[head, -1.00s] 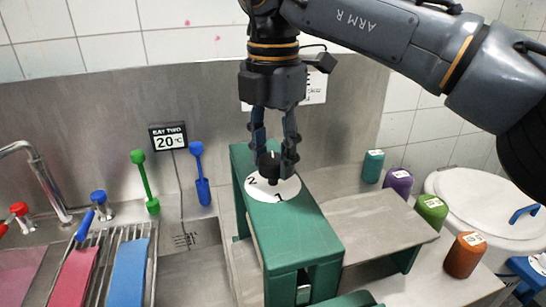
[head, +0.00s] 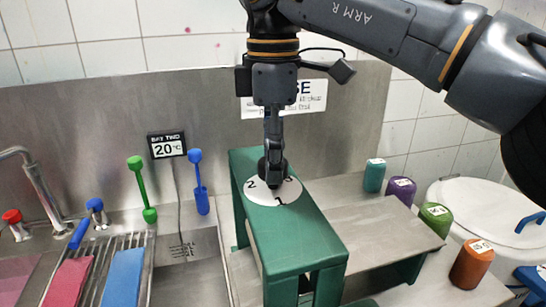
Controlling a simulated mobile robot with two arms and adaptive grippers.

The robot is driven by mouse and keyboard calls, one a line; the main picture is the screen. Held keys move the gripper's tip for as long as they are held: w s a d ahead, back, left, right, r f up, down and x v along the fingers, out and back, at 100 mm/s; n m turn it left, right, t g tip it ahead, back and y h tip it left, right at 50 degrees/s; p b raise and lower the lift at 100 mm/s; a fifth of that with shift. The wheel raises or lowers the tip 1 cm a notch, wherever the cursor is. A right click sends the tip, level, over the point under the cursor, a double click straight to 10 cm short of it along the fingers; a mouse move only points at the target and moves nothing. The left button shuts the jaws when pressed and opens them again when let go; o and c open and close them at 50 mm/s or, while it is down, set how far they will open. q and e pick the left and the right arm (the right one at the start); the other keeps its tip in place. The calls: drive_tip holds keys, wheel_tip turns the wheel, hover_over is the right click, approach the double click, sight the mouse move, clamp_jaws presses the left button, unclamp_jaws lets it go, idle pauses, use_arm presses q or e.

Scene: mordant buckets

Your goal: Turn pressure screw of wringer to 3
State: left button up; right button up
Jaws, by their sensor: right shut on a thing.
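The green wringer (head: 297,236) stands on the steel bench in the middle of the head view. The black pressure screw knob is at the disc's middle, mostly hidden by my right gripper (head: 274,170). My right gripper points straight down from above, seen edge-on, and is shut on the knob. Where the knob's mark points cannot be seen. My left gripper is not in view.
Teal (head: 374,176), purple (head: 402,191), green (head: 434,219) and orange (head: 471,263) containers stand right of the wringer. A white lidded bucket (head: 480,205) is behind them. Left are a display reading 20 °C (head: 167,145), blue (head: 199,185) and green (head: 142,187) scoops, and a sink tap (head: 38,185).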

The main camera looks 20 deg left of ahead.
drive_tip(key=shift+m, duration=0.3)
drive_tip(key=o, duration=1.2)
drive_tip(key=shift+c, duration=0.2)
